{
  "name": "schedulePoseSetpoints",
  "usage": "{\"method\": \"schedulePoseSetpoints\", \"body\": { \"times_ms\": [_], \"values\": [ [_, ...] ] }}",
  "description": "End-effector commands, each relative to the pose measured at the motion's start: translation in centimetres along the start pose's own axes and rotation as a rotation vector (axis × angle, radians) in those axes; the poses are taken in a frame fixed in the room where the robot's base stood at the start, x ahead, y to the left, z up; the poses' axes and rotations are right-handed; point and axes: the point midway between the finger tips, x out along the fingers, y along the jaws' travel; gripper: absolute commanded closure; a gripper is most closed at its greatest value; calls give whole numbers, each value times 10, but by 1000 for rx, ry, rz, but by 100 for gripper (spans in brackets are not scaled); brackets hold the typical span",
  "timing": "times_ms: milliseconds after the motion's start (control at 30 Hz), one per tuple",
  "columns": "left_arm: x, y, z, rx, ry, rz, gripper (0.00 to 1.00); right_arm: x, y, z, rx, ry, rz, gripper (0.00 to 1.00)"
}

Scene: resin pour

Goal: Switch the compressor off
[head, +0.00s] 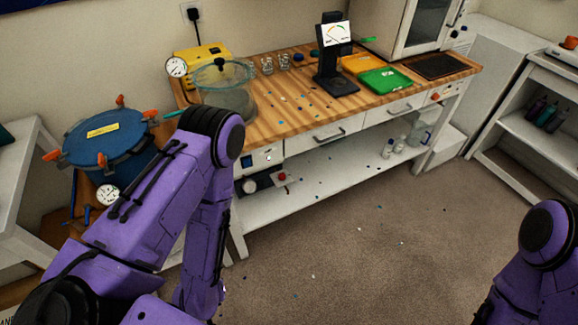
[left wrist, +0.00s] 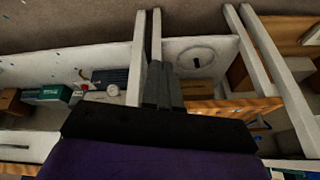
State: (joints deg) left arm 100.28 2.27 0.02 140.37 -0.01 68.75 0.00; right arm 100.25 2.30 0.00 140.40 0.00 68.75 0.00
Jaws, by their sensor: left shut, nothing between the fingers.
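A dark and pale machine (head: 262,183) with a small red part (head: 282,177) sits on the bench's lower shelf and looks like the compressor. In the left wrist view, a dark ribbed unit (left wrist: 112,79) beside a small red part (left wrist: 84,87) is likely the same machine. Its switch position is too small to read. My left gripper (left wrist: 162,68) is shut and empty, in front of the white shelf and frame, with the unit to its left in that view. The left hand is hidden in the head view. My right gripper is out of view; only its arm shows at lower right.
A wooden bench (head: 275,122) carries a glass chamber (head: 228,100), a black stand (head: 332,75) and coloured trays. A blue pressure pot (head: 103,143) with orange clamps stands at left. White bench legs (left wrist: 137,60) stand close to my left gripper. The carpet (head: 370,255) is mostly open.

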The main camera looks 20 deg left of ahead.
Motion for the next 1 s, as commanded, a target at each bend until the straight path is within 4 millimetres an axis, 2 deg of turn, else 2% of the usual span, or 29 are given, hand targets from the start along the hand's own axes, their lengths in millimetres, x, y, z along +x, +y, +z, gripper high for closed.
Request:
{"method": "schedulePoseSetpoints", "body": {
  "times_ms": [333,433,467,567,600,667,700,800,900,1000],
  "values": [
    [0,0,0,-1,0,-1,100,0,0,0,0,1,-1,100],
    [15,11,-8,-38,47,20,100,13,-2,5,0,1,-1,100],
    [25,21,-15,-69,88,38,100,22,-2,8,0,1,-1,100],
    [69,73,-60,-271,312,150,100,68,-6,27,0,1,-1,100],
    [82,98,-85,-387,427,218,100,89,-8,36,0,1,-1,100],
    [93,133,-124,-584,601,331,100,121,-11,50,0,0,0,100],
    [93,151,-147,-720,708,409,100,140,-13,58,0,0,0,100],
    [80,182,-190,-1045,927,598,100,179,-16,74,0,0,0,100],
    [61,194,-212,-1305,1072,748,100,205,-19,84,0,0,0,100],
    [46,197,-221,-1469,1150,836,100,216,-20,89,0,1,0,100]
  ]
}}
